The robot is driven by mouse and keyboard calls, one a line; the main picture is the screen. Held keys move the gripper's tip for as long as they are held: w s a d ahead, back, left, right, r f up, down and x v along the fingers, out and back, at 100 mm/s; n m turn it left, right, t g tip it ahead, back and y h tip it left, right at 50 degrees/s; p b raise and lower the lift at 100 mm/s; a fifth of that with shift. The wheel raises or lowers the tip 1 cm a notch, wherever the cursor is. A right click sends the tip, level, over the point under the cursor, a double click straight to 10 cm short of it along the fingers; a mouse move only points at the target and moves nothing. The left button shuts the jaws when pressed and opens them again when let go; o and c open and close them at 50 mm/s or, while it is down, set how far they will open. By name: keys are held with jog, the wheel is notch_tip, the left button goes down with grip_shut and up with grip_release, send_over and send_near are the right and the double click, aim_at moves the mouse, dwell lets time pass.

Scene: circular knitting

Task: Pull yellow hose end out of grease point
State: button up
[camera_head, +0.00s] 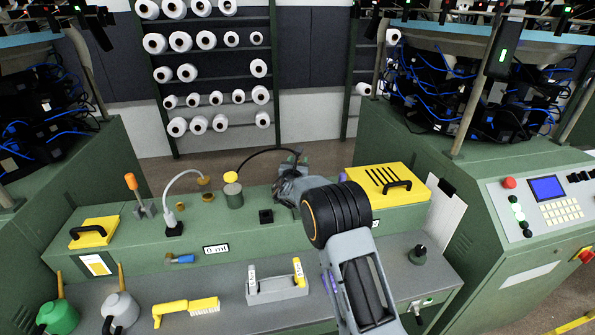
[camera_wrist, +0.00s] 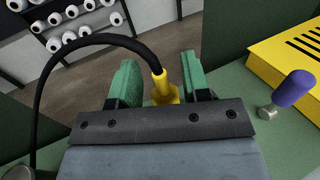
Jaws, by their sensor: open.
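The yellow hose end (camera_wrist: 163,88) is upright between the two green fingers of my gripper (camera_wrist: 160,78) in the wrist view. It is nearer the right finger, with a gap to the left one. Its lower part and the grease point are hidden behind the gripper's dark front plate. A black hose (camera_wrist: 85,39) arcs from it to the left. In the head view the black hose (camera_head: 262,156) runs from a can with a yellow top (camera_head: 234,190) to my gripper (camera_head: 297,160), over the back of the green console. The fingers are open around the hose end.
A yellow slotted cover with a black handle (camera_head: 386,183) lies right of my arm; a purple knob (camera_wrist: 294,88) stands beside it. Left are a pale curved hose (camera_head: 180,178), brass fittings (camera_head: 208,197) and an orange lamp (camera_head: 131,182).

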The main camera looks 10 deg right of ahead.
jog(key=shift+w+d, duration=0.1)
jog(key=shift+w, duration=0.1)
grip_shut()
dwell(0.3)
